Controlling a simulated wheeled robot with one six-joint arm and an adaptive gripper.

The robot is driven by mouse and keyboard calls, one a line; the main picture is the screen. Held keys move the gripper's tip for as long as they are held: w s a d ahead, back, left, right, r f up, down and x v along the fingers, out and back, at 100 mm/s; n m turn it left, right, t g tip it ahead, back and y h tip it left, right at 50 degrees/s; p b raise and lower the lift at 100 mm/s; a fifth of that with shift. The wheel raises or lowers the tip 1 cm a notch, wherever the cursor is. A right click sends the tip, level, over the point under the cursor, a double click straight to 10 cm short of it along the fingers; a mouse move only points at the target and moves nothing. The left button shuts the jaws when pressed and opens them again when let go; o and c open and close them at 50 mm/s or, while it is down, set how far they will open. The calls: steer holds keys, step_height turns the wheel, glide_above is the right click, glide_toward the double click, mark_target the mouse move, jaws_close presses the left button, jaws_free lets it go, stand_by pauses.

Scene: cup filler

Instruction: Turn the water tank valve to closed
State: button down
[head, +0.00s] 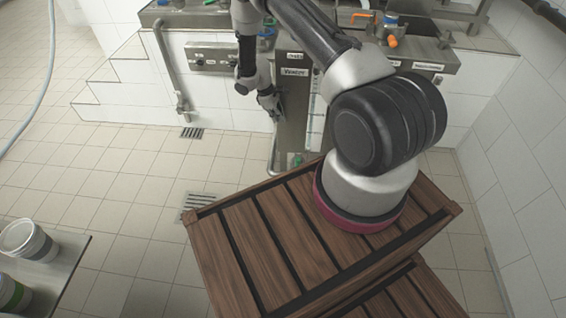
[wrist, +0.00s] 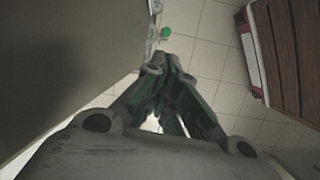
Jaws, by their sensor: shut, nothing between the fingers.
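The water tank (head: 294,100) is a grey metal column with a "Water" label in the head view. A small green part (head: 297,160), which looks like the valve handle, shows low at its foot beside a pipe. In the wrist view the green part (wrist: 165,32) sits beyond my fingertips, next to pale fittings. A dark panel that looks like the tank side (wrist: 60,55) fills the left. My gripper (head: 275,110) is beside the tank, above and apart from the green part. In the wrist view my gripper (wrist: 172,62) has its fingertips together and empty. The valve's setting cannot be told.
A slatted wooden crate (head: 270,250) stands below my arm, and its edge shows in the wrist view (wrist: 285,50). Cans (head: 27,241) stand on a table at left. The tiled floor between is clear.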

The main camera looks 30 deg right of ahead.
steer(key=s+a+f+n, duration=0.1)
steer(key=a+f+n, duration=0.1)
steer(key=f, duration=0.6)
steer(key=s+a+f+n, duration=0.1)
steer(key=f, duration=0.8)
steer(key=s+d+f, duration=0.2)
steer(key=d+f, duration=0.4)
steer(key=f, duration=0.3)
steer(key=shift+f+t+y, duration=0.25)
steer(key=shift+t+y, duration=0.05)
